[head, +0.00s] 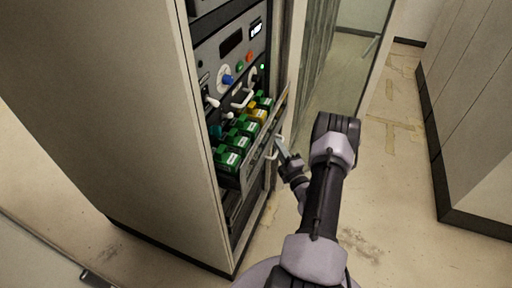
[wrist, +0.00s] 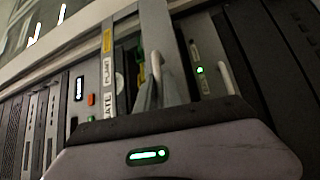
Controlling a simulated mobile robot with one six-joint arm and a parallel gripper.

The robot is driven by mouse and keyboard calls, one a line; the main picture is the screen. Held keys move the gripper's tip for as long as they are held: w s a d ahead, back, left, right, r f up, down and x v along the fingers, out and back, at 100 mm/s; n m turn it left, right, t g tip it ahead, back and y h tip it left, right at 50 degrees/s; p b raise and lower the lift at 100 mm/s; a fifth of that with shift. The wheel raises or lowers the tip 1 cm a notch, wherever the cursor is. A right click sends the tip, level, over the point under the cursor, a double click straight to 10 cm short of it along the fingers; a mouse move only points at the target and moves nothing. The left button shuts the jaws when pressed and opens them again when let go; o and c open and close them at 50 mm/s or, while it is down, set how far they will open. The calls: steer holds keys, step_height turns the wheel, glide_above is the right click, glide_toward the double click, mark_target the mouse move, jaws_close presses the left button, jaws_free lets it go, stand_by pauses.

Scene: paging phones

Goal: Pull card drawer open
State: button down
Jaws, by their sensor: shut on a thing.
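The card drawer (head: 262,146) stands out from the front of a tall rack cabinet, with green cards and a yellow one (head: 257,115) visible in it from above. My gripper (head: 281,149) is at the handle's upper part, on the right side of the drawer front. In the wrist view the gripper's fingers (wrist: 157,85) are closed at the pale handle bar, close to the labelled drawer front (wrist: 108,75). The fingers hide part of the handle.
Above the drawer is a control panel (head: 232,65) with knobs, buttons and a lit display. The cabinet side (head: 110,100) is at left. Glass panels (head: 315,60) stand behind. Grey cabinets (head: 475,100) are at right. Floor between them (head: 395,170) is clear.

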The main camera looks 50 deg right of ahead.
steer(key=s+d, duration=0.3)
steer(key=s, duration=0.5)
steer(key=s+d+b, duration=0.1)
steer(key=s+d, duration=0.2)
steer(key=s, duration=0.4)
steer(key=shift+s+d, duration=0.3)
steer(key=shift+s, duration=0.1)
steer(key=c, duration=1.8)
jaws_free()
steer(key=p+v, duration=0.1)
steer(key=v, duration=1.6)
steer(key=shift+s, duration=0.15)
